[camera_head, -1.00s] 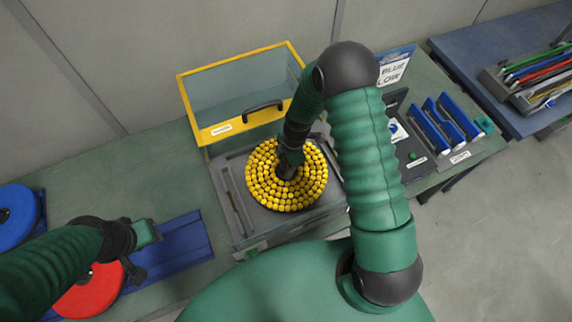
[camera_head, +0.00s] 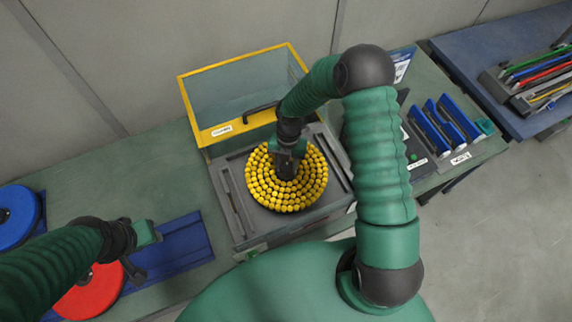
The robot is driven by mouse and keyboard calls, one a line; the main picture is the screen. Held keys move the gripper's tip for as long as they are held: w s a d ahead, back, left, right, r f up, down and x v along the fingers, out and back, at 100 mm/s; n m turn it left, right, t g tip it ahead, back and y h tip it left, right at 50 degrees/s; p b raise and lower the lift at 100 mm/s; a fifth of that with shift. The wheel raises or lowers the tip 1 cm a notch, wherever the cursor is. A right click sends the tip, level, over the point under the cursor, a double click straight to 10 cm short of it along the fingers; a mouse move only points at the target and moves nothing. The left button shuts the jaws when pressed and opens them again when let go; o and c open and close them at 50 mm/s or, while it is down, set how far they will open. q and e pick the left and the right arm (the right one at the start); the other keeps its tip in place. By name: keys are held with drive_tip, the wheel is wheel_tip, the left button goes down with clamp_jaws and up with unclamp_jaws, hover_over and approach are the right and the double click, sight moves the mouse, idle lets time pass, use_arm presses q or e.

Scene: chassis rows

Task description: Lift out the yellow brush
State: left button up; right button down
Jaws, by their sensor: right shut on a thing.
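The yellow brush (camera_head: 262,187) is a round disc of many yellow tufts. It lies in the middle of the grey open-lidded machine (camera_head: 240,215), and I cannot tell whether it is clear of the machine's floor. My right gripper (camera_head: 287,172) points down at the brush's centre and is shut on it; the fingertips are partly hidden among the tufts. My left gripper (camera_head: 150,234) is above the blue rail at the left, away from the brush. Its jaws are too small to tell open from shut.
The yellow-framed clear lid (camera_head: 235,95) stands raised behind the brush. A red disc (camera_head: 95,290) and a blue disc (camera_head: 15,215) lie at the left near a blue rail (camera_head: 180,250). Blue upright pieces (camera_head: 440,125) stand at the right. Green bench is clear behind the rail.

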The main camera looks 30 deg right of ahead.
drive_tip(key=shift+r+p, duration=0.55)
drive_tip(key=shift+r, duration=0.4)
drive_tip(key=shift+r+p, duration=0.75)
drive_tip(key=shift+r, duration=0.2)
wheel_tip(320, 180, up, 12)
drive_tip(key=p, duration=0.9)
drive_tip(key=shift+f+p, duration=0.15)
drive_tip(key=shift+p, duration=0.25)
